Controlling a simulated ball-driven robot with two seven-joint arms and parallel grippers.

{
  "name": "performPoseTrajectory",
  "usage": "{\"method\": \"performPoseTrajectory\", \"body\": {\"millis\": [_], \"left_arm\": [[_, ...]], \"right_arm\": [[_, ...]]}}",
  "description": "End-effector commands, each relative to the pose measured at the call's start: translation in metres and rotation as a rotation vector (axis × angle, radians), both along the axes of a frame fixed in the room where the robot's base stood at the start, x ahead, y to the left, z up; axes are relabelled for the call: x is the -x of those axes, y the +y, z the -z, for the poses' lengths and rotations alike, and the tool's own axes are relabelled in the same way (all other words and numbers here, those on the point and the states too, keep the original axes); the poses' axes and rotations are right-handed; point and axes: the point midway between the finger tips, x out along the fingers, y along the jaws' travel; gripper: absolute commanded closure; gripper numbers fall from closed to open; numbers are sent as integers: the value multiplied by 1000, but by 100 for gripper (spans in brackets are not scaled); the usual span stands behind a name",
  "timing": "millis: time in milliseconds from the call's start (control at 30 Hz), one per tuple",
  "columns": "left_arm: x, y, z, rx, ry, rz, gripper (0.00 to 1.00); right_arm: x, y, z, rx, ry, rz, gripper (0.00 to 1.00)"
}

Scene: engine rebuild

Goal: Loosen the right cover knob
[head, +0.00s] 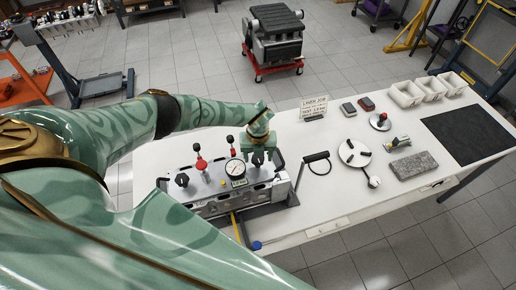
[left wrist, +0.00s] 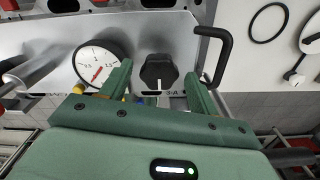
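The right cover knob (left wrist: 158,71) is black and lobed, with a white pointer mark, on the grey engine cover (left wrist: 150,30) in the left wrist view. It sits between the two green fingers of my left gripper (head: 262,158), with a gap on each side. That gripper is open and points down over the right part of the engine cover (head: 212,198) in the head view. There the gripper mostly hides the knob. A round white gauge (head: 235,168) stands left of the gripper; it also shows in the left wrist view (left wrist: 97,62). My right gripper is not in view.
A black bent handle (head: 316,158) stands close to the right of the gripper. The white table (head: 330,205) is bare in front of the round plate (head: 354,153).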

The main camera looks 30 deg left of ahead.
Motion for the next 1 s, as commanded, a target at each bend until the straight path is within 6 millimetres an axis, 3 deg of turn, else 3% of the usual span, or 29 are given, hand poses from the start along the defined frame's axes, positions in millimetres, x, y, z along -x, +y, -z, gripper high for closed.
{"method": "performPoseTrajectory", "body": {"millis": [167, 267, 700, 833, 1000], "left_arm": [[0, 1, -4, -1, 0, 0, 39], [-1, 1, -18, 0, -2, 2, 39], [-1, 1, -127, 0, -4, 1, 39], [-1, 0, -149, 0, -2, 0, 39], [0, 0, -162, -1, -1, 1, 39]], "right_arm": [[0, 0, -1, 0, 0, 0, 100], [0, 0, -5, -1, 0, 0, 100], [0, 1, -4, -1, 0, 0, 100], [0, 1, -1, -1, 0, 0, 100], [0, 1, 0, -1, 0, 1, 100]]}}
